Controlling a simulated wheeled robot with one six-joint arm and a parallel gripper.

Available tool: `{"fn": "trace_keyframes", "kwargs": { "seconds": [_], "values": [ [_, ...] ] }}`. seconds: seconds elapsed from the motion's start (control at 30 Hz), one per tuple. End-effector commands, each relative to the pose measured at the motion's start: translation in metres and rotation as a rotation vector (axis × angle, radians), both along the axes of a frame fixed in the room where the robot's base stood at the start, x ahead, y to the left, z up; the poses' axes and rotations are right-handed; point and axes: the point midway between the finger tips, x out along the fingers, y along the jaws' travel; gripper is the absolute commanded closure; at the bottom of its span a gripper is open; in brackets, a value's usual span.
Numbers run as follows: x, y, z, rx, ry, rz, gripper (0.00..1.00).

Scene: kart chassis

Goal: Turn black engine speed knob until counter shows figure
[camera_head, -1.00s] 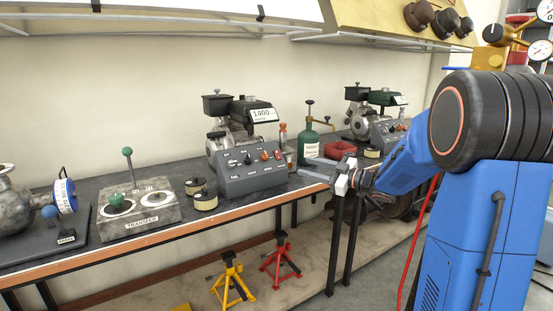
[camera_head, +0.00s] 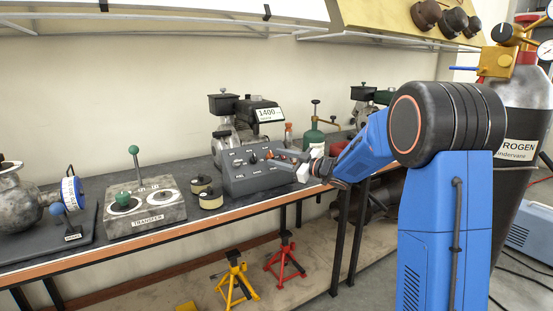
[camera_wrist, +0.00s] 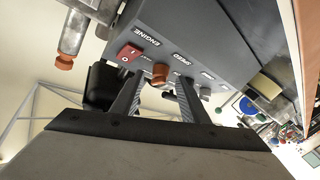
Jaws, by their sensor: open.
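The grey control box (camera_head: 245,181) stands on the bench, with a black knob (camera_head: 253,159) on its sloped face. The counter (camera_head: 270,114) above and behind it reads 1400. My gripper (camera_head: 275,157) is open at the right part of the box's face, to the right of that black knob. In the wrist view, an orange-brown knob (camera_wrist: 160,74) shows between the tips of the two spread fingers; whether they touch it I cannot tell. A red switch (camera_wrist: 130,53) and the labels ENGINE and SPEED are nearby.
Two small brass-coloured cans (camera_head: 210,199) and the TRANSFER box (camera_head: 145,212) stand left of the control box. A second machine stands further back. The bench front edge (camera_head: 190,228) runs below.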

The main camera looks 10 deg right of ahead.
Motion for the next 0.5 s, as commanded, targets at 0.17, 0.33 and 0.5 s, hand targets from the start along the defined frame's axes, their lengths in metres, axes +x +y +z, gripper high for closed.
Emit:
{"fn": "trace_keyframes", "kwargs": {
  "seconds": [0.17, 0.33, 0.5],
  "values": [
    [0.0084, 0.008, -0.0007, 0.001, 0.0, 0.001, 0.59],
    [0.0098, 0.009, -0.0005, 0.001, 0.001, 0.0, 0.59],
    [0.0097, 0.0088, -0.0004, 0.001, 0.001, 0.0, 0.67]
  ]
}}
